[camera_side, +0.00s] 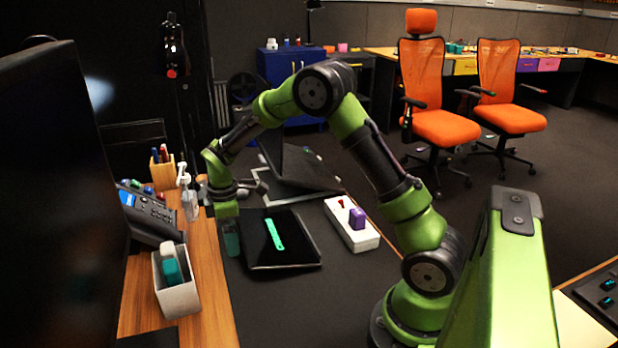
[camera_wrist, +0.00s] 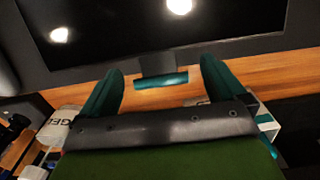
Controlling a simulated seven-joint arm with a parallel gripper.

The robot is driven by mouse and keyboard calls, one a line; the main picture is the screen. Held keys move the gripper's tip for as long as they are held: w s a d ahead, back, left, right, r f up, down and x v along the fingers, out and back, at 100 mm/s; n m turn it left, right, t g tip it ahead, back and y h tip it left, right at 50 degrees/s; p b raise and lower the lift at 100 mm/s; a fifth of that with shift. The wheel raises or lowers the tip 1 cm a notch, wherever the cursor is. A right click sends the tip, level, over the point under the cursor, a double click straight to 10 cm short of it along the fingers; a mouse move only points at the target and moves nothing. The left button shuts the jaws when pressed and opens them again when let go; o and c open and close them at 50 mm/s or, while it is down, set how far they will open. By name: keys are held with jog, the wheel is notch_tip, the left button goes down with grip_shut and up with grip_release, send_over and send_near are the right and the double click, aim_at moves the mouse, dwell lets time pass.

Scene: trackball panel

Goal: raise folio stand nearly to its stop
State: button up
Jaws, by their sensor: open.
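A flat black folio (camera_side: 255,252) lies on the dark desk mat in the side view. A bright green strip (camera_side: 275,235) crosses its dark face. I take this to be the folio stand; it looks flat or only slightly tilted. My gripper (camera_side: 231,238) hangs just left of the folio's left edge, low over the mat. In the wrist view its two teal fingers (camera_wrist: 160,78) are spread apart. A teal bar (camera_wrist: 161,81) shows between the fingertips; I cannot tell what it belongs to or how far it is. Contact with the folio is not visible.
A white panel with a purple block (camera_side: 358,234) stands right of the folio. An open black laptop-like item (camera_side: 305,168) is behind. A desk phone (camera_side: 150,215), a white bin (camera_side: 178,295) and a gel bottle (camera_side: 189,203) stand left. A large monitor (camera_side: 50,190) fills the left side.

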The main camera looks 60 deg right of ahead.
jog(key=c, duration=1.4)
jog(key=shift+r, duration=0.15)
